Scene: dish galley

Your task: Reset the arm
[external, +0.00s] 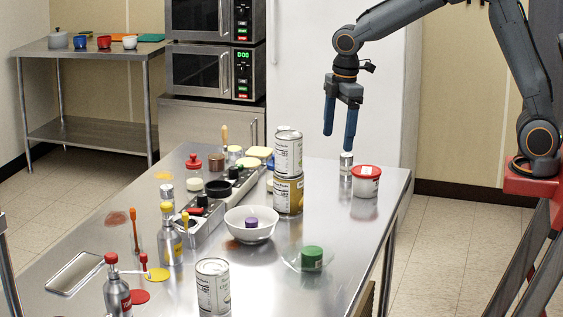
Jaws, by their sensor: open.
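My gripper (339,132) is in the external view, pointing down over the far right end of the steel table (357,243). Its two blue fingers are apart, with nothing visible between them. The arm reaches in from the upper right. A small metal-topped jar (346,160) stands on the table just below the right fingertip. Whether the fingertip touches it I cannot tell.
A white tub with a red lid (365,183) stands beside the small jar. Stacked cans (288,172), a white bowl (251,226), a green-topped item (312,258) and a front can (213,287) stand nearby. Bottles crowd the left. The table's right front is clear.

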